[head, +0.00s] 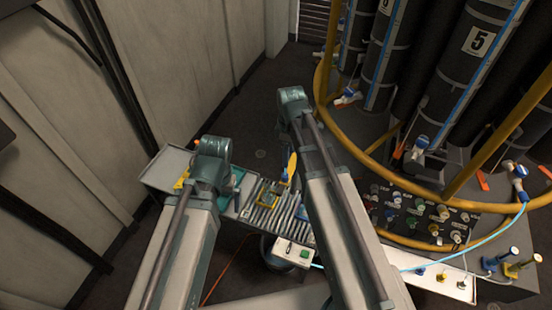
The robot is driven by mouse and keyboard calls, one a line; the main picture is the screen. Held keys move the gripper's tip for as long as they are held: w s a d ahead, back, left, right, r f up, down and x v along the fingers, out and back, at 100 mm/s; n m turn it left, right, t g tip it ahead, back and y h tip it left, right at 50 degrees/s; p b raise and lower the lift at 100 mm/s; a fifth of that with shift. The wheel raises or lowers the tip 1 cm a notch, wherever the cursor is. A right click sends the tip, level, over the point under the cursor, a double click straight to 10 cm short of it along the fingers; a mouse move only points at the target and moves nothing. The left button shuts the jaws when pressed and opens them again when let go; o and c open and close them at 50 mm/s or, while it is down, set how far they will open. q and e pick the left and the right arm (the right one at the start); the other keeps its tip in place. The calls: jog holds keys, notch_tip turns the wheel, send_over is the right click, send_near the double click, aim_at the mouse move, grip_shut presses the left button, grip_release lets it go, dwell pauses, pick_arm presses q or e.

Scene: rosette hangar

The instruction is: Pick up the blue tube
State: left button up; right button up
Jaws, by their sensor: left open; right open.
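I cannot tell for sure which thing is the blue tube. A small blue piece (302,212) lies on the roller bench (262,216), just left of my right arm. Another small blue and yellow item (283,178) is further back on the bench. A thin light-blue hose (440,265) runs along the right side to a blue and white fitting. My two arms reach in from the bottom, the left over the bench's left part and the right over its right part. Both gripper jaws are hidden behind the arm links. No held object shows.
A grey tray (168,166) is at the bench's left end. A dark panel with several coloured knobs (420,215) is at the right. Black cylinders (470,60) with blue strips stand behind a yellow ring rail (325,85). A pale wall (60,180) closes the left; dark floor is free at the back.

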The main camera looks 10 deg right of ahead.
jog(key=w, duration=0.1)
jog(key=b, duration=0.9)
send_over(285, 175)
jog(key=f, duration=0.8)
jog(key=shift+d, duration=0.35)
pick_arm(q)
notch_tip(285, 175, down, 8)
jog(key=shift+w, duration=0.25)
pick_arm(e)
jog(key=shift+f, duration=0.1)
jog(key=f+b, duration=0.5)
jog(key=shift+a+f, duration=0.15)
jog(key=shift+a, duration=0.2)
pick_arm(q)
notch_tip(285, 175, down, 5)
jog(key=shift+f, duration=0.1)
pick_arm(e)
grip_shut()
